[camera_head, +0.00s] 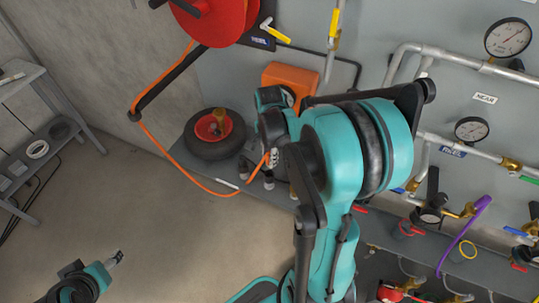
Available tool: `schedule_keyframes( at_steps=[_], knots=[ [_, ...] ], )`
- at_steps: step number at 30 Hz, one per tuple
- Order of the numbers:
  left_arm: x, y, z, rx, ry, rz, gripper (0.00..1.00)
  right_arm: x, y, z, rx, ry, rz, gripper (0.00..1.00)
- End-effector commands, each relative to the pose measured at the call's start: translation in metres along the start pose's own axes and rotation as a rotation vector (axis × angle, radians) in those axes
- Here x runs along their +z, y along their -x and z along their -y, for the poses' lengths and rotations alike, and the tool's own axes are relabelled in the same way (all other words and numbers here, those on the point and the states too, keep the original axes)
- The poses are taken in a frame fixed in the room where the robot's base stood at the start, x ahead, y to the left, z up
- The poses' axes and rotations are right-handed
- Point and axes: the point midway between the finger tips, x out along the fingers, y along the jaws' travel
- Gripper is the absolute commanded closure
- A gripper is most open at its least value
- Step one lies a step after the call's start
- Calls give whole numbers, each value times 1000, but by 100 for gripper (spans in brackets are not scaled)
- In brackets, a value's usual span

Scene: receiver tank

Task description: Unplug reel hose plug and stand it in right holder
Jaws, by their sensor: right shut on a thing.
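The orange reel hose (160,146) runs from the red reel (210,18) over a dark guide arm, sags near the floor and rises to my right gripper (268,172). My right gripper is shut on the hose's end plug, which is mostly hidden by the fingers and wrist. The gripper is just right of a black tyre. My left gripper (114,258) is at the lower left, away from everything; its fingers are too small to judge.
The black tyre (190,148) with a red hub lies on the grey ledge. An orange box (283,78) is on the wall behind my arm. Pipes, gauges (508,38) and a purple hose (468,230) fill the right side. A grey shelf (40,95) stands left. The floor between is clear.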

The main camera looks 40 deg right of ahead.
Motion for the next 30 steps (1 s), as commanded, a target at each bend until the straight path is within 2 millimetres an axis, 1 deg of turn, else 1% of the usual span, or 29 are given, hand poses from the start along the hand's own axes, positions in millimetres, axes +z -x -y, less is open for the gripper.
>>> schedule_keyframes(
  at_steps=[5,8,18,21,25,30],
  knots=[
    [4,-5,0,0,0,0,41,-1,-8,0,0,-15,0,100],
    [8,-11,0,0,0,0,41,-1,-15,0,0,-14,0,100],
    [24,-34,0,0,0,0,41,-1,-52,0,0,-11,0,100],
    [28,-38,0,0,0,0,41,-1,-59,0,0,-11,0,100],
    [29,-41,0,0,0,0,41,-1,-63,0,0,-11,0,100],
    [29,-40,0,0,0,0,41,-1,-62,0,0,-11,0,100]
  ],
)
